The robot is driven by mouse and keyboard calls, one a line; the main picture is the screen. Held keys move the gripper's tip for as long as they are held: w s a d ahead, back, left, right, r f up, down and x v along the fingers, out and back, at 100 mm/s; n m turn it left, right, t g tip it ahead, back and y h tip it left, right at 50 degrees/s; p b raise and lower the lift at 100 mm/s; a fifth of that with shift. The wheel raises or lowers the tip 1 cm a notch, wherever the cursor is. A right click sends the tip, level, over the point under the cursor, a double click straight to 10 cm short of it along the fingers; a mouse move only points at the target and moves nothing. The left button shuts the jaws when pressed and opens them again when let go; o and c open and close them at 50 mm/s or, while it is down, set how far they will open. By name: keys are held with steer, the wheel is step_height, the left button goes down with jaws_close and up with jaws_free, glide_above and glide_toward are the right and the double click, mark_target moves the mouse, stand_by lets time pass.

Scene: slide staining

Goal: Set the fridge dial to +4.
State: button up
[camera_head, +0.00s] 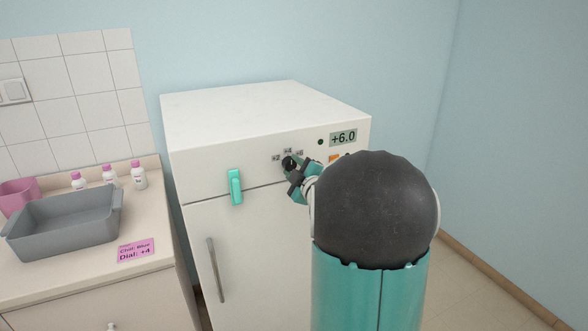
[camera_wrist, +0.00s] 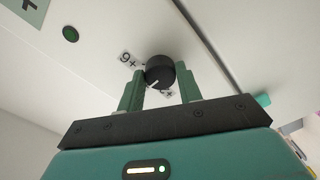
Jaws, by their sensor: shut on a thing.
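The fridge dial (camera_head: 288,162) is a black round knob on the upper front of the white fridge (camera_head: 205,150). Small labels sit around it, and the +6 label (camera_wrist: 128,59) shows upside down in the wrist view. The fridge display (camera_head: 343,137) reads +6.0. My gripper (camera_wrist: 160,82) is shut on the dial (camera_wrist: 160,70), one green finger on each side. A white pointer line shows on the dial's face; the label it points at is hard to tell. My arm hides part of the fridge front in the head view.
A teal handle (camera_head: 235,187) sits on the fridge front left of the dial, above a long grey handle (camera_head: 215,270). At left, a counter holds a grey tray (camera_head: 65,240), small bottles and a pink card (camera_head: 136,250) reading "Dial: +4".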

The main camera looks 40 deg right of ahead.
steer(key=shift+f, duration=0.1)
stand_by(0.3)
steer(key=o, duration=1)
steer(key=shift+s, duration=0.15)
steer(key=v, duration=1.3)
steer(key=shift+s+a, duration=0.15)
steer(key=shift+s, duration=0.15)
steer(key=a+m+g, duration=0.6)
steer(key=a+m, duration=0.1)
steer(key=a, duration=0.8)
steer(key=s+a+f+g+y, duration=0.1)
steer(key=s+a+g+y, duration=0.1)
steer(key=s+a, duration=0.3)
steer(key=s+a+f+m+g+y, duration=0.1)
steer(key=s+a, duration=0.5)
steer(key=a, duration=0.7)
steer(key=f+g+y, duration=0.1)
steer(key=g+y, duration=0.1)
steer(key=shift+s+m+g, duration=0.15)
steer(key=shift+m+g, duration=0.15)
steer(key=shift+g, duration=0.1)
